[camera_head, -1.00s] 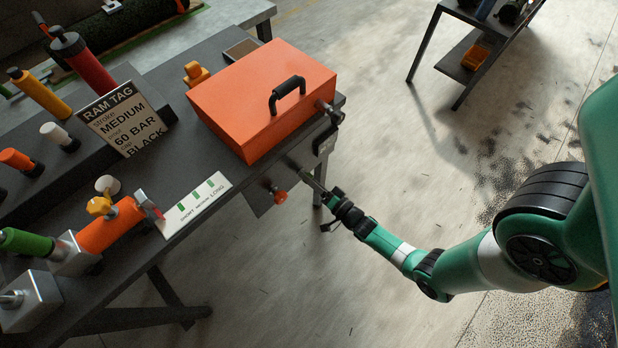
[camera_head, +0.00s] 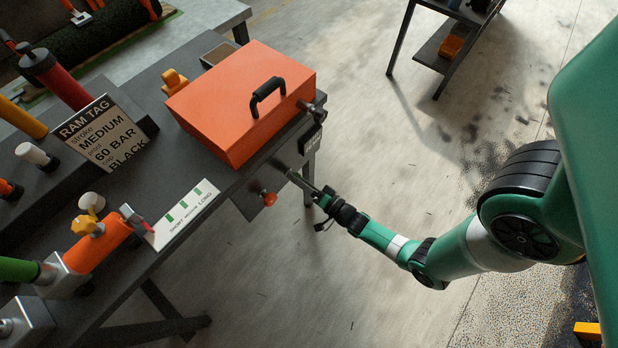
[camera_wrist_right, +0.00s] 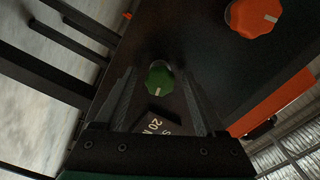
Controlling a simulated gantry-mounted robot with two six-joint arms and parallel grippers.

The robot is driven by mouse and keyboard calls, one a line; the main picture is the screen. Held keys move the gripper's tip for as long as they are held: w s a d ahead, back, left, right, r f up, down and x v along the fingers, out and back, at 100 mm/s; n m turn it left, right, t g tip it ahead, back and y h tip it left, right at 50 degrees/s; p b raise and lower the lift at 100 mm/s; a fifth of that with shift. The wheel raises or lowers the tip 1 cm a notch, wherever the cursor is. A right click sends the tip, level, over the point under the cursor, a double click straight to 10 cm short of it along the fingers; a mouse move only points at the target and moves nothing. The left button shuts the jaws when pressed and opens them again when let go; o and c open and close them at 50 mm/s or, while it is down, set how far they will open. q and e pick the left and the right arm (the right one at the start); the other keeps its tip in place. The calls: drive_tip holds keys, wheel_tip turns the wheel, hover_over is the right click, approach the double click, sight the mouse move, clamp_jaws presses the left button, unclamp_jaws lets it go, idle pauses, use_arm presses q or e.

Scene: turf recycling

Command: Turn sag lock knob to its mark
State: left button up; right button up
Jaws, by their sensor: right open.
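In the right wrist view a green knob (camera_wrist_right: 160,78) with a pale pointer line sits on a dark panel (camera_wrist_right: 215,70). In the head view my right gripper (camera_head: 291,173) is at the bench's right edge, and the green knob cannot be made out there. My left gripper is not in view.
A red-orange knob (camera_wrist_right: 254,16) is near the green one; it also shows in the head view (camera_head: 268,198). An orange case (camera_head: 240,105) stands on the bench (camera_head: 205,228) just above my gripper. Open floor lies to the right.

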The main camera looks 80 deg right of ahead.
drive_tip(key=p+v, duration=0.2)
drive_tip(key=v, duration=0.9)
drive_tip(key=shift+r, duration=0.1)
